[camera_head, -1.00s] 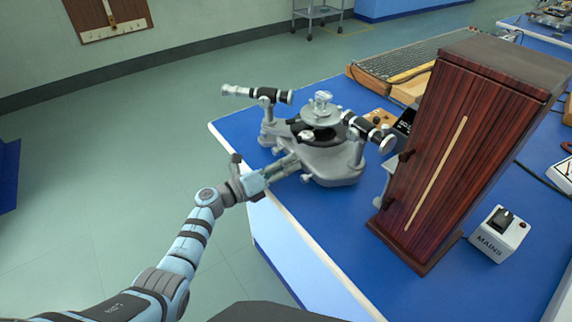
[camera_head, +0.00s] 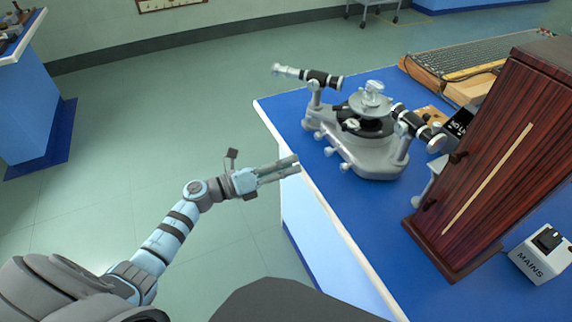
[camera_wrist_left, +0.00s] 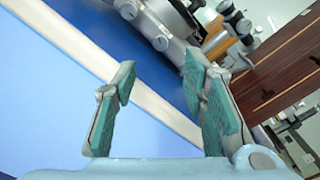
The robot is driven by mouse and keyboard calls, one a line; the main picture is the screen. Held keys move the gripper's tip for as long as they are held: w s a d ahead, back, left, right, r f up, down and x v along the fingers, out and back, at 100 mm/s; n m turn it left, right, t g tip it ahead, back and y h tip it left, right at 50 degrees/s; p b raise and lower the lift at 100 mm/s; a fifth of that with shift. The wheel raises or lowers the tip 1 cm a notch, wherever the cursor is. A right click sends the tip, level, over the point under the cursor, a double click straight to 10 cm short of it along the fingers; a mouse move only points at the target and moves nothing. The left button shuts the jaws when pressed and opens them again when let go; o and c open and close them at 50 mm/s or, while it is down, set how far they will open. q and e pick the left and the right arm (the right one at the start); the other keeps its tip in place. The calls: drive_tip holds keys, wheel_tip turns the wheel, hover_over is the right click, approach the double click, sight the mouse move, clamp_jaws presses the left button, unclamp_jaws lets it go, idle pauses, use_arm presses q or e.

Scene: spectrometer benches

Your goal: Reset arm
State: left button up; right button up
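My left gripper (camera_head: 278,172) is off the left edge of the blue-topped bench (camera_head: 345,205) in the head view, over the floor side. In the left wrist view the gripper (camera_wrist_left: 160,105) has its fingers apart with nothing between them. The grey spectrometer (camera_head: 375,150) stands upright on the bench, to the right of the gripper and apart from it. Part of the spectrometer (camera_wrist_left: 165,25) also shows at the top of the left wrist view. My right gripper does not show in either view.
A tall dark wooden cabinet (camera_head: 490,150) stands on the bench at the right, with a white MAINS box (camera_head: 540,254) beside it. A keyboard-like grey panel (camera_head: 460,60) lies behind. Another blue bench (camera_head: 35,90) is at the far left. Open floor (camera_head: 130,130) lies between.

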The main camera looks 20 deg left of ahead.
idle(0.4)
use_arm(q)
drive_tip(key=w+a+f+n+t+y, duration=0.3)
drive_tip(key=a+f+n+y, duration=0.45)
drive_tip(key=n, duration=0.65)
drive_tip(key=s+a+f+n+g+y+p, duration=0.1)
drive_tip(key=s+a+f+n+g+y, duration=0.2)
drive_tip(key=a+f+n, duration=0.35)
drive_tip(key=s+f+n+g+y+p, duration=0.2)
drive_tip(key=s+f+n+g+y, duration=0.15)
drive_tip(key=s+f+n, duration=0.75)
drive_tip(key=s+d+f+n+g+p, duration=0.1)
drive_tip(key=s+d+f+g, duration=0.2)
drive_tip(key=s, duration=0.8)
drive_tip(key=s+d+f+n+g+h+p, duration=0.1)
drive_tip(key=s+d+f+g, duration=0.2)
drive_tip(key=s, duration=0.9)
drive_tip(key=s+d+f+n+g+p, duration=0.1)
drive_tip(key=s+d+f+g, duration=0.2)
drive_tip(key=s+f, duration=0.4)
drive_tip(key=s+d, duration=0.1)
drive_tip(key=s, duration=0.3)
drive_tip(key=shift+s+f+h, duration=0.3)
